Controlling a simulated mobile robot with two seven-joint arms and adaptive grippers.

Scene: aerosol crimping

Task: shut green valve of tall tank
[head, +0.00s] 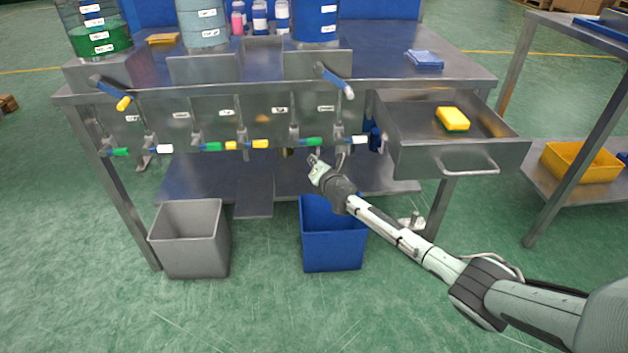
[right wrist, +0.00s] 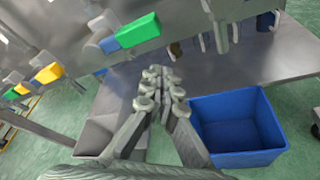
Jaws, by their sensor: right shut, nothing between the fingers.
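Three tanks stand on the bench top, their tops cut off: a clear one with green liquid (head: 92,38), a grey-blue one (head: 203,24) and a blue one (head: 316,22). I cannot tell which is the tall tank. Green valve handles show at the left (head: 118,152), middle (head: 212,146) and right (head: 312,141) of the front panel. My right gripper (head: 314,162) is shut and empty, just below the right green handle. In the right wrist view, a green handle (right wrist: 138,31) lies ahead and left of the fingertips (right wrist: 164,78), apart from them. My left gripper is not in view.
White and yellow handles (head: 259,144) sit beside the green ones. Blue levers (head: 335,82) stick out above. A grey bin (head: 189,238) and a blue bin (head: 333,240) stand below. An open drawer (head: 455,158) with a yellow sponge (head: 452,117) juts out at right.

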